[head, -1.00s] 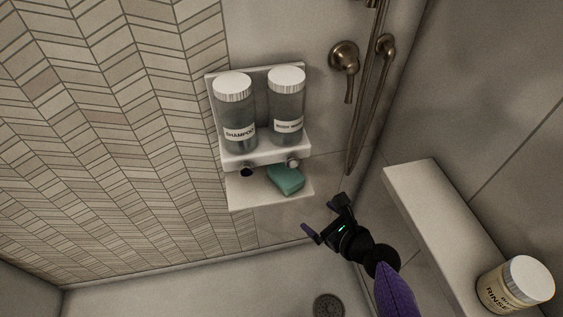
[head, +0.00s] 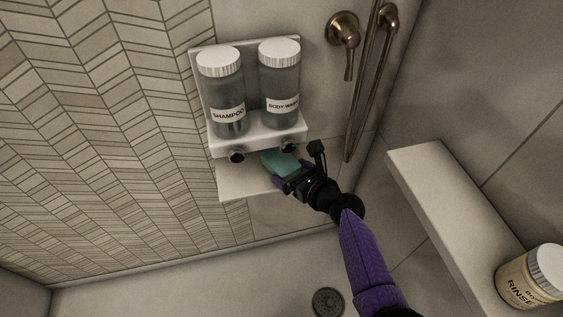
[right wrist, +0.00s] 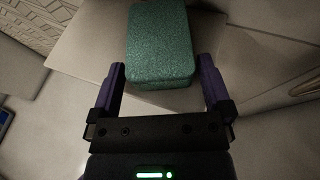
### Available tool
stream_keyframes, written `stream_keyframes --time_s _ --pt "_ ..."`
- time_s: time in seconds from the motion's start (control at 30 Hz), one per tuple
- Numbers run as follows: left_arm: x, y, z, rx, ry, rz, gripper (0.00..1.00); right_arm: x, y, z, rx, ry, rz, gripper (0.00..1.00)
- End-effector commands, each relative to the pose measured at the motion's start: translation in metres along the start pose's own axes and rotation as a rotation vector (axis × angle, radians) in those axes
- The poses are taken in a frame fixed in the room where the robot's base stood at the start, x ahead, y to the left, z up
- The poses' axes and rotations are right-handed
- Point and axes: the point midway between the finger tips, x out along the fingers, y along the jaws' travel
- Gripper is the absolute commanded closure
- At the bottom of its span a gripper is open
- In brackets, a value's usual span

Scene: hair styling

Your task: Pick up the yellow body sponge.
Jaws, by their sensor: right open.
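The only sponge-like block in view is teal green, not yellow. This green block (head: 279,162) lies on the lower shelf (head: 238,182) under the bottles, and it also shows in the right wrist view (right wrist: 161,42). My right gripper (head: 283,180) is at the front of the block. In the right wrist view the purple fingers (right wrist: 161,84) are open, one on each side of the block's near end. I cannot tell whether either finger touches it. My left gripper is not in view.
A shampoo bottle (head: 223,92) and a body wash bottle (head: 279,84) stand on the upper shelf just above. Two dark knobs sit under that shelf. A ledge (head: 436,190) with a rinse jar (head: 530,277) is on the right. Brass shower fittings (head: 345,32) are on the wall.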

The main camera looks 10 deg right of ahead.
Motion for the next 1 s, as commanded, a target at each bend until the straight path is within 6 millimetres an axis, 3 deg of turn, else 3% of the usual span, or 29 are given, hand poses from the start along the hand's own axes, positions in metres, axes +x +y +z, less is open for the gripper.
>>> stream_keyframes --time_s 0.07,0.3,0.73,1.0 --pt "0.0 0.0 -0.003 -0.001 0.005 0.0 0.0 0.0 0.0 0.0 0.0 0.0 0.0 0.0" --pt "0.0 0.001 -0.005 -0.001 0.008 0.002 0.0 0.0 0.0 0.0 0.0 0.0 0.0 0.46" --pt "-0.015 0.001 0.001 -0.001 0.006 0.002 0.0 -0.006 0.0 0.013 0.0 -0.001 0.0 0.46" --pt "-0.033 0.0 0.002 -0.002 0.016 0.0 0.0 -0.035 0.0 0.012 0.0 0.0 0.0 0.46"
